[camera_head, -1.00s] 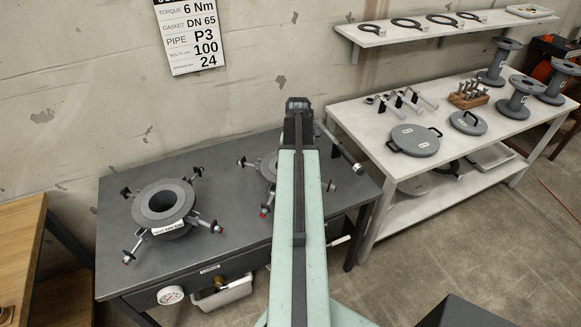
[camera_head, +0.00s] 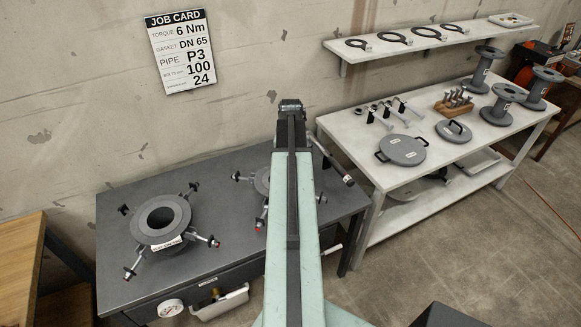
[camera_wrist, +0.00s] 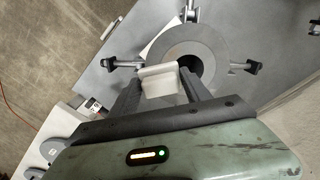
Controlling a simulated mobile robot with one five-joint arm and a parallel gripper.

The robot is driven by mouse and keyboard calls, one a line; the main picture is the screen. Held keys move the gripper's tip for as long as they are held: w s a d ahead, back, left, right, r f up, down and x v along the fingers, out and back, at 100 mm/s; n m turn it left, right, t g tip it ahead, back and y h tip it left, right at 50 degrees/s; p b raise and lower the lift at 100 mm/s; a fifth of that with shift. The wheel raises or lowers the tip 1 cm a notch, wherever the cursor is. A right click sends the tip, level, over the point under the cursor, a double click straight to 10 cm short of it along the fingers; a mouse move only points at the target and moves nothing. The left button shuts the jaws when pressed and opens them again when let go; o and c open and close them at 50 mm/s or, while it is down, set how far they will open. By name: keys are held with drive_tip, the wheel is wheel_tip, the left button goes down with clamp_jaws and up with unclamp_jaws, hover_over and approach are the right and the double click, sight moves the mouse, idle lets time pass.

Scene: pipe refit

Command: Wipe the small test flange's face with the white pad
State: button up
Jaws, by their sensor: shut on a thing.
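The white pad (camera_wrist: 160,80) is held between the fingers of my gripper (camera_wrist: 161,84) in the wrist view. It overlaps the near-left part of a grey ring flange face (camera_wrist: 197,40), beside the dark bore. Whether it touches the face I cannot tell. In the head view a flange (camera_head: 262,181) on the dark bench is mostly hidden behind my arm, which also hides my gripper and the pad. A fully visible flange (camera_head: 160,218) with a white label stands at the left of the same bench, with clamp arms around it.
The dark bench (camera_head: 215,165) has bare top between the flanges. Black-tipped clamp arms (camera_wrist: 125,64) stick out around the flange under my gripper. A white table (camera_head: 390,175) at right holds lids, tools and spools. A shelf (camera_head: 370,52) with rings hangs above it.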

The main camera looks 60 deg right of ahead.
wheel_tip(320, 180, up, 3)
drive_tip(key=p, duration=0.3)
drive_tip(key=shift+r, duration=0.1)
wheel_tip(320, 180, down, 2)
drive_tip(key=shift+f+b, duration=0.25)
drive_tip(key=shift+b, duration=1)
drive_tip(key=shift+r, duration=0.2)
drive_tip(key=shift+s, duration=0.1)
